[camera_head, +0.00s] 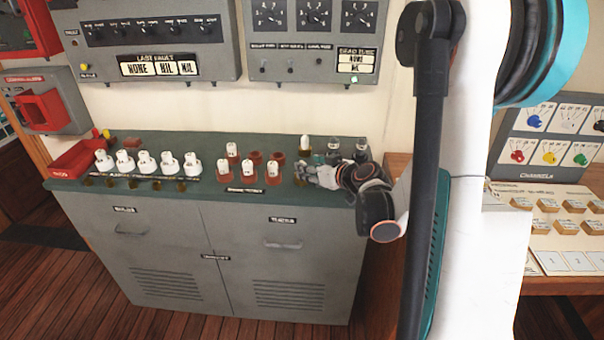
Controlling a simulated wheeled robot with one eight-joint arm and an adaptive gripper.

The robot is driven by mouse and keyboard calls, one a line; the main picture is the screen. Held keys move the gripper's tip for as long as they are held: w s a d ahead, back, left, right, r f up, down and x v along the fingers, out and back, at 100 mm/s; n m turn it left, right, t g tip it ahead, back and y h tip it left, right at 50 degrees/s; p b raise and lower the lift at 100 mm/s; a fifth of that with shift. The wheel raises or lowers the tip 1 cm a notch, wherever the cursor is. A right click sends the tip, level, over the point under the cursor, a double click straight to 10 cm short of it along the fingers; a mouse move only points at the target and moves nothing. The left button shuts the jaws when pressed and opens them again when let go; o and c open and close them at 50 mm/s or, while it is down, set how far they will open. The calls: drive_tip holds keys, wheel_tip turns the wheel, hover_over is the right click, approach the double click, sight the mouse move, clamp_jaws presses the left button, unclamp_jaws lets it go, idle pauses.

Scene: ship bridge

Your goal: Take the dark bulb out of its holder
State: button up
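I cannot tell for sure which piece is the dark bulb. My gripper and wrist may hide part of this corner.
Several white bulb-like pieces (146,161) stand in a row at the left. Reddish-brown holders (254,157), some with white pieces, stand mid-top. A red open tray (75,160) is at the left end. Grey panels (145,35) hang above. A desk with cards (550,200) is at right.

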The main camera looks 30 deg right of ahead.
drive_tip(key=b+x, duration=0.2)
drive_tip(key=x, duration=0.2)
drive_tip(key=shift+w+a+f, duration=0.15)
drive_tip(key=shift+w, duration=0.05)
drive_tip(key=shift+w+f, duration=0.1)
drive_tip(key=shift+w, duration=0.35)
drive_tip(key=c, duration=0.9)
